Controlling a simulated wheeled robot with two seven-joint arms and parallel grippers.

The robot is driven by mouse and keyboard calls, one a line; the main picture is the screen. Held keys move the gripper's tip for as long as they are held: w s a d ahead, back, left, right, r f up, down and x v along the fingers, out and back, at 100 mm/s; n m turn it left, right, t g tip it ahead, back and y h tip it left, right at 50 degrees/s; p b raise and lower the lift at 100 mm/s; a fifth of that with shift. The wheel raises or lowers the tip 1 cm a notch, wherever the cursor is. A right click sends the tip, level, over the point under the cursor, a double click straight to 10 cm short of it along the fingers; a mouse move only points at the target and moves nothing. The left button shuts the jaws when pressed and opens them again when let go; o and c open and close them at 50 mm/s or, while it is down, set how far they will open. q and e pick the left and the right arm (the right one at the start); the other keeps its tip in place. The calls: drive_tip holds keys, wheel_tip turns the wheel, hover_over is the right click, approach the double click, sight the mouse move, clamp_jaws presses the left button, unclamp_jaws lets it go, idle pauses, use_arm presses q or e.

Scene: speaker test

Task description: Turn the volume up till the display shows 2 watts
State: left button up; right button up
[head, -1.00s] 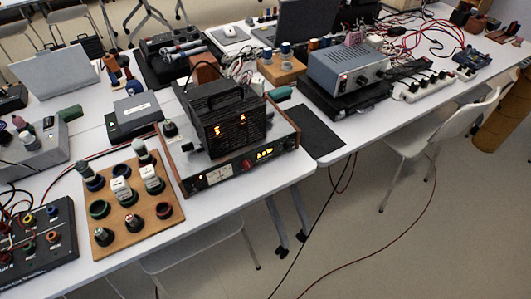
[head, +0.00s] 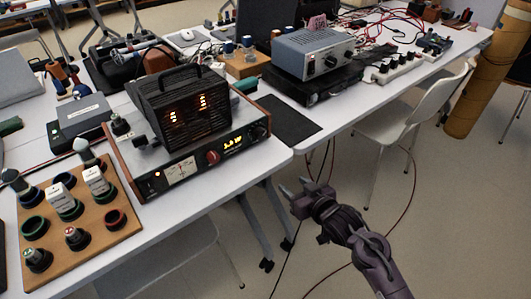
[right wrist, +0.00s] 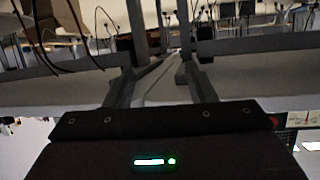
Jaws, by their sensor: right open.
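The amplifier (head: 150,187) has wooden side panels and stands near the table's front edge in the head view. Its front has a white needle meter (head: 180,169), a red knob (head: 212,157), a lit yellow display (head: 233,141) and a black knob (head: 259,131) at the right end. The display's characters are too small to read, and I cannot tell which knob sets the volume. My right gripper (head: 298,186) is open and empty in front of the table, right of and below the front panel, apart from the knobs. It also shows in the right wrist view (right wrist: 160,72). My left gripper is out of view.
A wooden board (head: 118,235) with several posts and rings lies to the left, and a black mat (head: 292,122) to the right. A white chair (head: 400,125) stands further right.

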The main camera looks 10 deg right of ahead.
drive_tip(key=shift+n+t+y, duration=0.5)
drive_tip(key=shift+t+y, duration=0.1)
drive_tip(key=shift+t, duration=0.2)
drive_tip(key=r, duration=0.2)
drive_tip(key=a+r+b, duration=0.1)
drive_tip(key=r, duration=0.4)
drive_tip(key=shift+s+a+r, duration=0.15)
drive_tip(key=shift+s+a, duration=0.05)
drive_tip(key=shift+a, duration=0.15)
drive_tip(key=n+y, duration=0.1)
drive_tip(key=y, duration=0.2)
approach(262, 134)
drive_tip(key=f, duration=0.1)
drive_tip(key=shift+t, duration=0.5)
drive_tip(key=b+x, duration=0.1)
drive_tip(key=x, duration=0.7)
drive_tip(key=shift+w+a, duration=0.2)
drive_tip(key=shift+a, duration=0.05)
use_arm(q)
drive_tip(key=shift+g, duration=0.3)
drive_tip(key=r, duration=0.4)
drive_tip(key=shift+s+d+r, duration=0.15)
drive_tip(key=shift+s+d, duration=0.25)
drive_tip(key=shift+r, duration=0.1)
use_arm(e)
drive_tip(key=c, duration=1)
